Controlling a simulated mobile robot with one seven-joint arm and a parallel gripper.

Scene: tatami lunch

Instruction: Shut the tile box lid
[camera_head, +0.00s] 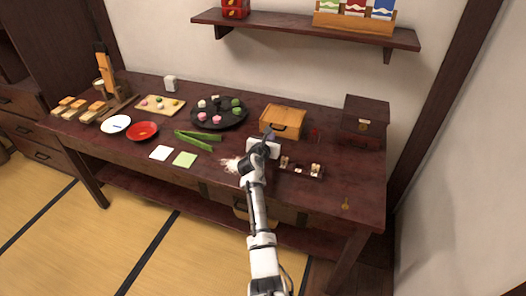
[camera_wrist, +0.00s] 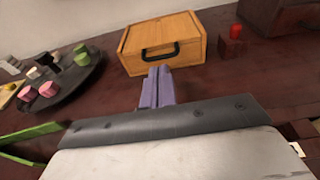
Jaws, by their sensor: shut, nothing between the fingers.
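A light wooden box (camera_head: 285,117) with a black handle on its front stands at the back middle of the dark table. It also shows just beyond my fingertips in the wrist view (camera_wrist: 165,41), and its top looks flat and closed. A dark wooden box (camera_head: 366,116) with a small gold clasp stands at the back right; its edge shows at the top right of the wrist view (camera_wrist: 282,14). I cannot tell which is the tile box. My gripper (camera_head: 272,139) is shut and empty, its purple fingertips (camera_wrist: 157,87) together, in front of the light box.
A black round plate (camera_head: 222,116) with pink, green and white sweets is left of the light box. A red-topped small piece (camera_wrist: 236,32) stands right of it. A small dark tray (camera_head: 300,170) lies right of my gripper. Green tongs (camera_head: 196,141) lie to the left.

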